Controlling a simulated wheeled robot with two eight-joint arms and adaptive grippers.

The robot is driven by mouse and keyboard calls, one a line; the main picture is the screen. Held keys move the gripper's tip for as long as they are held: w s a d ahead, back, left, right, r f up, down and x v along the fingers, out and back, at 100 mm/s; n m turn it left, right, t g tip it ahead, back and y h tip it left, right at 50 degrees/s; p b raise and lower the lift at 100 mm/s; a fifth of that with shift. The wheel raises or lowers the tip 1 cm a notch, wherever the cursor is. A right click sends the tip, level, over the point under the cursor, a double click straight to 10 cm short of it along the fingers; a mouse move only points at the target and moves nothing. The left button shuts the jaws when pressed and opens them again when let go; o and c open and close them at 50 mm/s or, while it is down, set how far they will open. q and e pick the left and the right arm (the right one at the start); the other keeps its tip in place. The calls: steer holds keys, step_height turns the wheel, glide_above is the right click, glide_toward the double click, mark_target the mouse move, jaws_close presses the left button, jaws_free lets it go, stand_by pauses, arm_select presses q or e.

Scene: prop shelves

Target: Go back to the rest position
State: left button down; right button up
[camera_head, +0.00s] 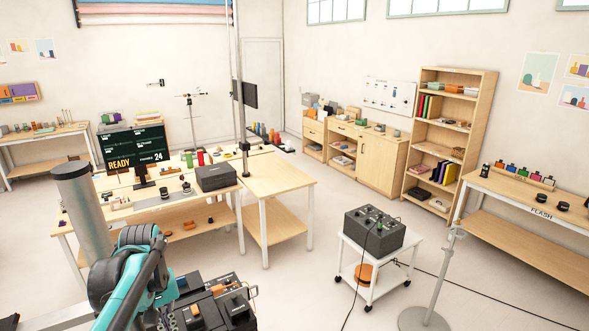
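The task names no object apart from my own arms. One of my arms, teal and dark grey, shows at the lower left in the head view, in front of a wooden workbench (268,177). Neither gripper can be made out in this view, so I cannot see whether they hold anything.
A white cart (382,287) with a grey box (374,231) stands right of centre. A metal stand (437,284) with a round base is beside it. A bookshelf (447,142) and a table marked FLASH (541,212) line the right. Cables cross the open floor.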

arm_select(q)
steer(key=s+d+f+m+t+b, duration=0.2)
steer(key=s+d+f+b, duration=0.1)
steer(key=f+b, duration=0.7)
steer(key=s+d+f+m+t+b, duration=0.2)
steer(key=s+d+f+b, duration=0.2)
steer(key=f+b, duration=0.6)
steer(key=s+d+f+m+t+b, duration=0.2)
steer(key=s+f+b, duration=0.3)
steer(key=f+b, duration=0.6)
step_height(320, 180, down, 5)
steer(key=shift+d+r+t, duration=0.1)
steer(key=shift+d+t, duration=0.5)
steer(key=shift+d, duration=0.2)
arm_select(e)
step_height(320, 180, down, 31)
steer(key=s, duration=0.1)
steer(key=shift+r, duration=0.15)
